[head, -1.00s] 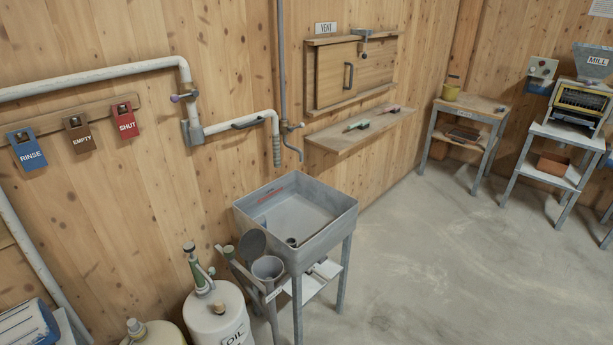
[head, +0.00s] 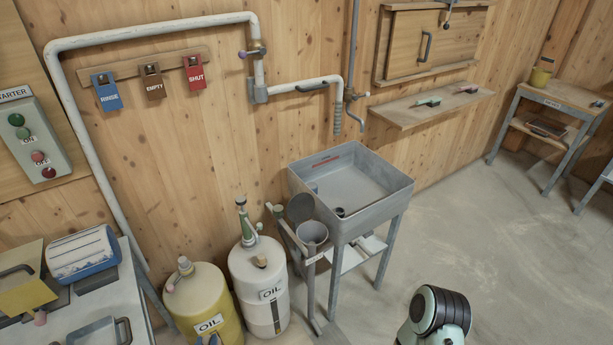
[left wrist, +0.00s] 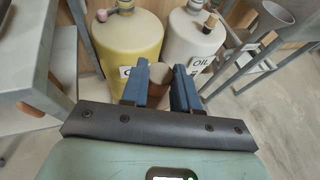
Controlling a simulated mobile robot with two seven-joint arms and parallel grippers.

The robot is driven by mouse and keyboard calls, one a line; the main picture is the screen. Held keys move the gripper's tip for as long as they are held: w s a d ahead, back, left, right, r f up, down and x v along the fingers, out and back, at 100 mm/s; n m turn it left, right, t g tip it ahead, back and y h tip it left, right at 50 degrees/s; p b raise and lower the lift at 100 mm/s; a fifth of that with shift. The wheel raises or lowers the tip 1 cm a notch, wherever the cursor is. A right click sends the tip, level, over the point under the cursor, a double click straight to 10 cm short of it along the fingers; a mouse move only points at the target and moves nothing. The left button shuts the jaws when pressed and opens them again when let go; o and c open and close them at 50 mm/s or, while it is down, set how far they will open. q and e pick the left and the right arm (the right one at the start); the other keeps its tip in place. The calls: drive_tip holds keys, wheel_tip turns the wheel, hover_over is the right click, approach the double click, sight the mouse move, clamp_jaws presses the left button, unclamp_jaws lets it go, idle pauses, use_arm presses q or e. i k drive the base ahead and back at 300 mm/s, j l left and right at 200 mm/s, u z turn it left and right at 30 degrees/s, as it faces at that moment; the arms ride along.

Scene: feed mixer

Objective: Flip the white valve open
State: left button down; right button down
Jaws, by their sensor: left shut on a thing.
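A white pipe (head: 150,35) runs along the wall. A small valve with a purple-tipped lever (head: 253,51) sits on its downward leg, above a grey fitting (head: 258,93). No part is plainly a white valve, and whether it is open or shut I cannot tell. My right gripper is out of view.
A yellow oil drum (head: 203,300) and a white oil drum (head: 258,275) stand below the pipe. A grey sink (head: 380,200) is right of them. A bench (head: 130,310) stands at left. Floor at right is clear.

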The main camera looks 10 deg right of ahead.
sight(367, 95)
drive_tip(key=l+u, duration=1.2)
drive_tip(key=l, duration=0.45)
drive_tip(key=k+l, duration=0.1)
drive_tip(key=l, duration=0.25)
drive_tip(key=k+l+u, duration=0.15)
drive_tip(key=l, duration=0.6)
drive_tip(key=k+l+u, duration=0.1)
drive_tip(key=l, duration=0.2)
drive_tip(key=k+l+u, duration=0.1)
drive_tip(key=l, duration=0.25)
drive_tip(key=k+l, duration=0.15)
drive_tip(key=l, duration=0.25)
drive_tip(key=k+l, duration=0.15)
drive_tip(key=l, duration=0.25)
drive_tip(key=k+l, duration=0.15)
drive_tip(key=l, duration=0.25)
drive_tip(key=k+l, duration=0.15)
drive_tip(key=l, duration=0.25)
